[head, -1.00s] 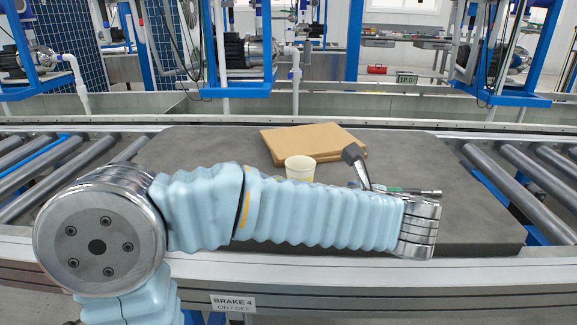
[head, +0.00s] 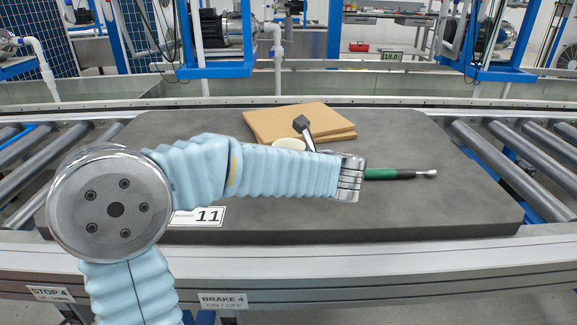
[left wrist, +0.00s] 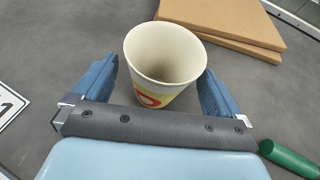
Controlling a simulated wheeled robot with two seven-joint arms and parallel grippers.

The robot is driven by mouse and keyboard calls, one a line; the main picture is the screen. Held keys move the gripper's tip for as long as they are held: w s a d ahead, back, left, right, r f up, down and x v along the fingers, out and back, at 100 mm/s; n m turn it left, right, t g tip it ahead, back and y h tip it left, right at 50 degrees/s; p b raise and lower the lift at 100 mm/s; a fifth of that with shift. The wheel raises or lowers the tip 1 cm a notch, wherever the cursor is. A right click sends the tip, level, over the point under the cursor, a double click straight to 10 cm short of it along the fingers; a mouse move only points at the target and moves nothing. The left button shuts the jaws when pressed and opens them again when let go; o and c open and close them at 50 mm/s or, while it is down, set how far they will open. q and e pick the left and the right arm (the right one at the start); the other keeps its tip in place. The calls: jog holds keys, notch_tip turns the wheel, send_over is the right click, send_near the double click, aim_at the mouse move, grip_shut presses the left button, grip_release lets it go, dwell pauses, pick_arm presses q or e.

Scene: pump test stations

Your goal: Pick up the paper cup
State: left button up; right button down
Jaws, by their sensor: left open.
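The paper cup (left wrist: 165,55) is pale cream inside, with a red and yellow print on its outer wall, and it stands upright. In the left wrist view my open left gripper (left wrist: 158,72) has its blue-padded fingers on either side of the cup. The right finger looks very close to the cup's wall; I cannot tell if it touches. In the head view only the rim of the cup (head: 289,143) shows above my left forearm. One dark finger of my left gripper (head: 303,125) shows just right of it. My right gripper is not in view.
A flat brown cardboard stack (head: 300,121) lies just behind the cup on the dark grey plate (head: 450,205). A green-handled tool (head: 390,174) lies to the right. A white label marked 11 (head: 208,215) is at the front left. Rollers flank the plate.

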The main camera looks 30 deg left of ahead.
pick_arm(q)
jog(key=shift+x, duration=1.25)
jog(key=shift+d, duration=0.1)
jog(key=c, duration=1)
